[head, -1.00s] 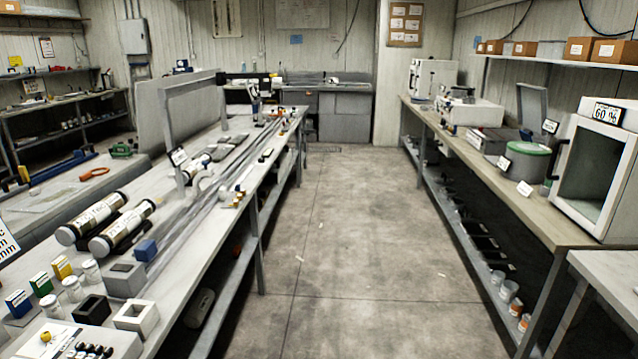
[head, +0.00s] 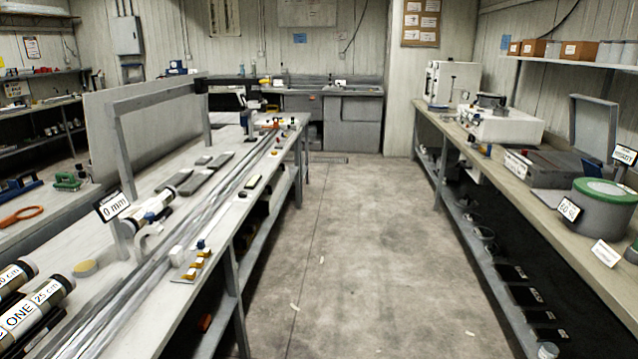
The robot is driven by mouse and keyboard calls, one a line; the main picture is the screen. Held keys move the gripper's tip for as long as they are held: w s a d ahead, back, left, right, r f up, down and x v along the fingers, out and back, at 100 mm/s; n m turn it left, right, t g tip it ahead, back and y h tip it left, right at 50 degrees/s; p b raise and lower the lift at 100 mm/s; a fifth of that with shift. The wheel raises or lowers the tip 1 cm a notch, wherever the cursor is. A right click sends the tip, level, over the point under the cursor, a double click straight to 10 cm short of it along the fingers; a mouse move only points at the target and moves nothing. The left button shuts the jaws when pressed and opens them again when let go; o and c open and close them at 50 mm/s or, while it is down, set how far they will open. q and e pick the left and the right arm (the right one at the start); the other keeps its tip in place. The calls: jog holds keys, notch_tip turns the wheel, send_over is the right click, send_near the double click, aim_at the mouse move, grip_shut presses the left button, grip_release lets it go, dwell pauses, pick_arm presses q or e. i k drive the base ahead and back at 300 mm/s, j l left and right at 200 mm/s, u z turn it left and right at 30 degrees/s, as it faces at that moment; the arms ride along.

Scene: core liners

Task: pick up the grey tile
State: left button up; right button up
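A smaller dark flat piece (head: 254,182) lies near that bench's aisle edge. Neither of my grippers is in view.
The aisle floor (head: 330,230) is open, with a few small light scraps. The left bench (head: 150,318) carries long rails, labelled cylinders (head: 28,318) and a grey frame (head: 116,150). The right bench (head: 520,190) carries a green-lidded tub (head: 603,208). Dark flat pieces (head: 522,296) lie on its lower shelf.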

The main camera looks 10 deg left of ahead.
aim_at(203, 161)
jog(key=i, duration=1.65)
jog(key=i+u, duration=0.2)
jog(key=i, duration=0.35)
jog(key=i+l+u, duration=0.2)
jog(key=i, duration=0.3)
jog(key=i+l+u, duration=0.2)
jog(key=i, duration=0.35)
jog(key=i+l+u, duration=0.25)
jog(key=i+u, duration=0.2)
jog(key=i+l+u, duration=0.7)
jog(key=l+u, duration=0.25)
jog(key=j, duration=0.1)
